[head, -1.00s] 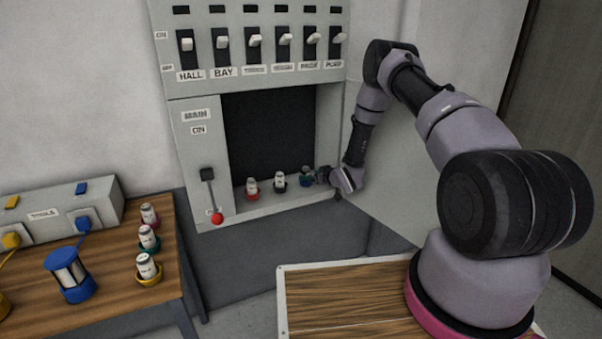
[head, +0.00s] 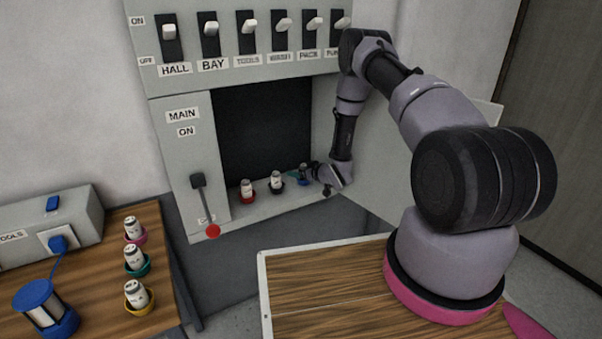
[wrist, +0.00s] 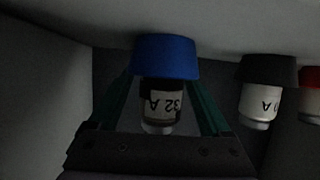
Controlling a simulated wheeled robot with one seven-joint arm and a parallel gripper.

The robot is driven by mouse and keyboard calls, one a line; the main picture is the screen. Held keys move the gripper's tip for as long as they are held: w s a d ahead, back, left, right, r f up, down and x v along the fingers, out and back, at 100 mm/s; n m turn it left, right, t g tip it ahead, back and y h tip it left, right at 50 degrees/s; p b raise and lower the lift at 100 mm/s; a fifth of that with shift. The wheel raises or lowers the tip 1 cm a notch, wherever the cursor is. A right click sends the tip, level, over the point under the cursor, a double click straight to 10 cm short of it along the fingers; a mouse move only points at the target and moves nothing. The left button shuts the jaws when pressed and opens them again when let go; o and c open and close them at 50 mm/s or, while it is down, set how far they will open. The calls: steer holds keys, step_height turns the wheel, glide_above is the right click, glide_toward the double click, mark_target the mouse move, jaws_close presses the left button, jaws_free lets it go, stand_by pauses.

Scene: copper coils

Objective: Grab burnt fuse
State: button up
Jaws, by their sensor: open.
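The burnt fuse (wrist: 160,112) is a white cylinder with a blackened band and a "32 A" mark, seated in a blue base (wrist: 165,57) in the upside-down wrist view. In the head view it is the rightmost fuse (head: 303,171) in the cabinet recess, partly hidden by my gripper. My gripper (head: 310,173) reaches in from the right. In the wrist view my open gripper (wrist: 162,98) has its green fingers on either side of the fuse; I cannot tell whether they touch it.
A fuse in a black base (head: 276,181) stands beside it, then one in a red base (head: 247,190). The main lever (head: 206,205) points down at the recess's left. Spare fuses (head: 135,258) stand on a wooden table at left. The cabinet's side wall is close right.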

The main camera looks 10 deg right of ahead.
jaws_close()
steer(key=shift+r, duration=0.15)
